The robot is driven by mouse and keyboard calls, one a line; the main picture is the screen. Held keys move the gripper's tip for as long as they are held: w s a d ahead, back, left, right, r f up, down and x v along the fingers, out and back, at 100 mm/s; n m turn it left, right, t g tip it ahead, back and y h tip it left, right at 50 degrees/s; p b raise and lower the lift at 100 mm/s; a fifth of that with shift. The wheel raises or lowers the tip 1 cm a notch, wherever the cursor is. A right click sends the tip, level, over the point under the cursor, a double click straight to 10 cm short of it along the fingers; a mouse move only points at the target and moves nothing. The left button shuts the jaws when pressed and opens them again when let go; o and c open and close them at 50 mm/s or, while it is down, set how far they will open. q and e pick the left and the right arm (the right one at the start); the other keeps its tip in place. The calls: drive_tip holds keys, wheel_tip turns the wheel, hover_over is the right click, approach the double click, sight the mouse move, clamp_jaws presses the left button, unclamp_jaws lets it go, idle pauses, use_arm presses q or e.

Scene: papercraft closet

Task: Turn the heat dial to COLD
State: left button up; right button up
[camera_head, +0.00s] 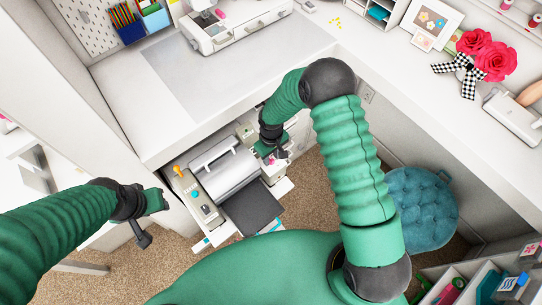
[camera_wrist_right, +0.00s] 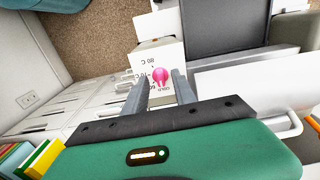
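The pink heat dial (camera_wrist_right: 161,77) sits on a white panel (camera_wrist_right: 158,57) of the machine, with printed marks that include "COLD" and temperatures. My right gripper (camera_wrist_right: 160,78) is open, its two grey fingers on either side of the dial. I cannot tell whether they touch it. In the head view my right gripper (camera_head: 272,158) is at the right side of the grey and white machine (camera_head: 218,172), and its arm hides part of that side. My left gripper (camera_head: 154,202) is left of the machine, away from it; its fingers are not clear.
The machine stands in a nook below a white worktop (camera_head: 270,65), with a dark flat tray (camera_head: 252,208) in front. A blue tufted stool (camera_head: 422,207) stands to the right. Shelves with craft supplies (camera_head: 480,285) are at lower right. Carpet shows between them.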

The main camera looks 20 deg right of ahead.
sight(271, 159)
wheel_tip(271, 159, up, 17)
drive_tip(key=b, duration=0.1)
drive_tip(key=shift+f, duration=0.15)
idle(0.5)
